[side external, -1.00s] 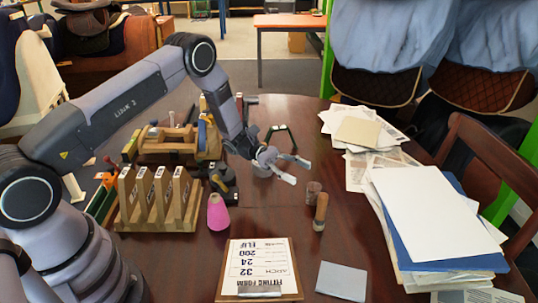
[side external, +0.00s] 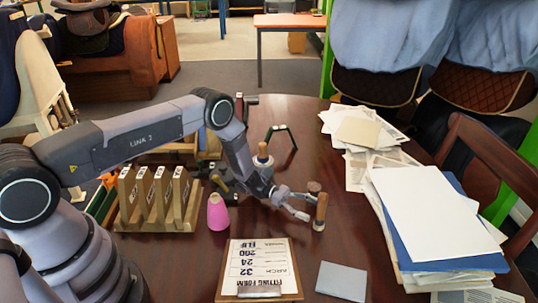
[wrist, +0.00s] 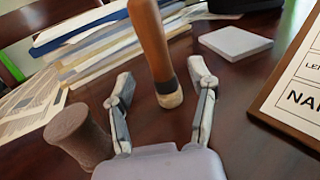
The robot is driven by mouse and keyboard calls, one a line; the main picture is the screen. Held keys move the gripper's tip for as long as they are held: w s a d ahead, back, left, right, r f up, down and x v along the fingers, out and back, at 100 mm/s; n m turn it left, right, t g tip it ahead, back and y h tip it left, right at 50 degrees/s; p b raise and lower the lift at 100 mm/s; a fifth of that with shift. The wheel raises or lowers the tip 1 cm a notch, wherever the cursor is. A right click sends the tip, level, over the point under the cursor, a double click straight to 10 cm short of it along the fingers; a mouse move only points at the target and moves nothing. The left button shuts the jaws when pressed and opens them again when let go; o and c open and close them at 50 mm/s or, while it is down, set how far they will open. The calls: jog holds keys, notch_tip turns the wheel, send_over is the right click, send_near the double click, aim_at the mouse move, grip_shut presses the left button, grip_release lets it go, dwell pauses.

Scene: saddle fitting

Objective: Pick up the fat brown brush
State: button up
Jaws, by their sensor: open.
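The fat brown brush (side external: 320,212) stands upright on the table, with a brown handle and a dark band and pale end at the bottom. It also shows in the wrist view (wrist: 152,45), upright between and just beyond my fingers. My gripper (side external: 308,206) is open, low over the table, its fingers pointing at the brush from the left. In the wrist view my gripper's fingertips (wrist: 161,78) are spread to either side of the brush's line, with a gap to it. I cannot tell whether any finger touches it.
A short brown cylinder (side external: 313,187) stands close behind the brush and beside one finger in the wrist view (wrist: 75,137). Table between is clear.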

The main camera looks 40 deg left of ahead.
aim_at(321, 213)
jog(key=d, duration=0.3)
jog(key=shift+w+d, duration=0.15)
jog(key=shift+w, duration=0.15)
jog(key=shift+c, duration=0.2)
grip_shut()
